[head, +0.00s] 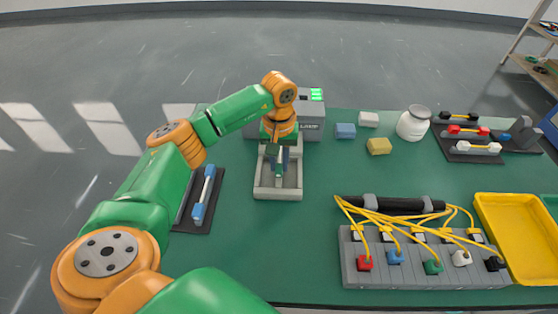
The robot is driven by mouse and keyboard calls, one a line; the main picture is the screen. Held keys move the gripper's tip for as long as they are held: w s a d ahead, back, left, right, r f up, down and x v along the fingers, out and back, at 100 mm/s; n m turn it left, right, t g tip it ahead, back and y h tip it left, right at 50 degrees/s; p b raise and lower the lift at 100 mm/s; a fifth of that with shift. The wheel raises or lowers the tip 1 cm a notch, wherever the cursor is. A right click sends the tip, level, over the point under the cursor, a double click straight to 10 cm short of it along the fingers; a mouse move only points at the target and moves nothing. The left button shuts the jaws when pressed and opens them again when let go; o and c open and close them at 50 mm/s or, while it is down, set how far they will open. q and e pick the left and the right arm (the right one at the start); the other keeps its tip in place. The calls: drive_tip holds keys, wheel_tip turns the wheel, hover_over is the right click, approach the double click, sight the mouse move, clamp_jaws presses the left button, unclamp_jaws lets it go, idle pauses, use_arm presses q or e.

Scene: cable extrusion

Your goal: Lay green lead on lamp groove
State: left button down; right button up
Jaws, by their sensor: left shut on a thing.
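My left gripper (279,162) reaches down over the grey lamp tray (292,193), which stands in front of a grey box (312,131) with green lights on top. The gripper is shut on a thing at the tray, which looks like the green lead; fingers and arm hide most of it. A pale strip shows below the fingers inside the tray. I cannot tell whether the lead touches the groove. My right gripper is not in view.
A dark rack (206,220) with a blue lead (203,196) lies left of the tray. Another rack (470,156) holds black, red and white leads. A grey socket block (350,272) with yellow cables and a yellow bin (487,205) are at right front.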

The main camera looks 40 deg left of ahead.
use_arm(q)
drive_tip(key=c, duration=0.7)
unclamp_jaws()
drive_tip(key=shift+f, duration=0.1)
drive_tip(key=shift+c, duration=0.2)
drive_tip(key=shift+r, duration=0.65)
wheel_tip(320, 180, up, 11)
